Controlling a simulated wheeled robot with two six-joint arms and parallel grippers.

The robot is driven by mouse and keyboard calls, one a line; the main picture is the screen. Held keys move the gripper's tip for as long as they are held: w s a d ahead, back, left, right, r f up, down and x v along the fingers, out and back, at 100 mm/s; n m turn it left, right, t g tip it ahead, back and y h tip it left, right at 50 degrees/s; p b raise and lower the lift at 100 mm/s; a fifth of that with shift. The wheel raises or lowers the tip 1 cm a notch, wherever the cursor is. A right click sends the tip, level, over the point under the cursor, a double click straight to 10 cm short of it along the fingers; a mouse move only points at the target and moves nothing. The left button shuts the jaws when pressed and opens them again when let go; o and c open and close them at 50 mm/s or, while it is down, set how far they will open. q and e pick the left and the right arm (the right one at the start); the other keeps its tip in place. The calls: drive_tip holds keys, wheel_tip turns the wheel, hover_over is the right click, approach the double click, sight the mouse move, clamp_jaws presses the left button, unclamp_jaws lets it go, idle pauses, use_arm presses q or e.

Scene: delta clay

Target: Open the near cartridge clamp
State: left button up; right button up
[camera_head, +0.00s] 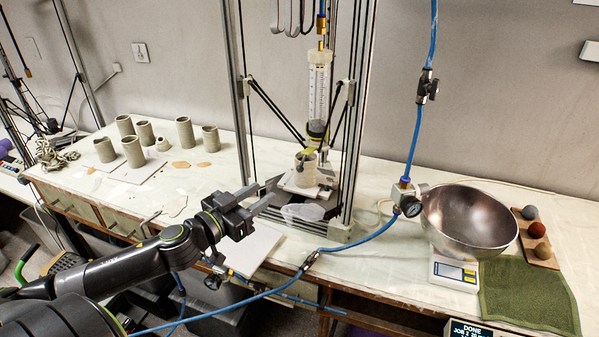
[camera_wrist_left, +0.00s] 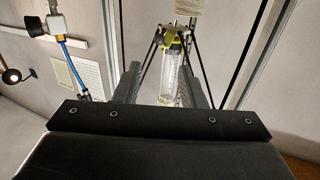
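The near clay printer holds an upright clear cartridge (camera_head: 319,85) with a scale. A yellow-and-black fitting (camera_head: 317,129) sits around its lower end; it also shows in the left wrist view (camera_wrist_left: 180,36). I cannot tell which part is the clamp, or whether it is open. My left gripper (camera_head: 266,198) is in front of the printer, low and left of the cartridge, touching nothing that I can see. In the left wrist view its two fingers (camera_wrist_left: 163,88) stand apart, with the cartridge seen beyond the gap. My right gripper is not in view.
Printer posts (camera_head: 360,110) flank the cartridge. A clay pot (camera_head: 306,168) stands below it. A blue hose (camera_head: 417,130) with a gauge (camera_head: 409,205) hangs right and crosses in front. A metal bowl (camera_head: 468,217) sits on a scale. Several clay cylinders (camera_head: 184,132) stand left.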

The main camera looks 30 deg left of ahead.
sight(299, 169)
use_arm(q)
drive_tip(key=shift+w+d+b, duration=0.3)
drive_tip(key=shift+w+b, duration=0.2)
drive_tip(key=shift+w, duration=1.8)
drive_tip(key=shift+w+d+b, duration=0.3)
drive_tip(key=shift+w+b, duration=0.25)
drive_tip(key=shift+w, duration=1.8)
drive_tip(key=shift+w+d+b, duration=0.3)
drive_tip(key=shift+w+b, duration=0.2)
drive_tip(key=shift+w, duration=1.8)
clamp_jaws()
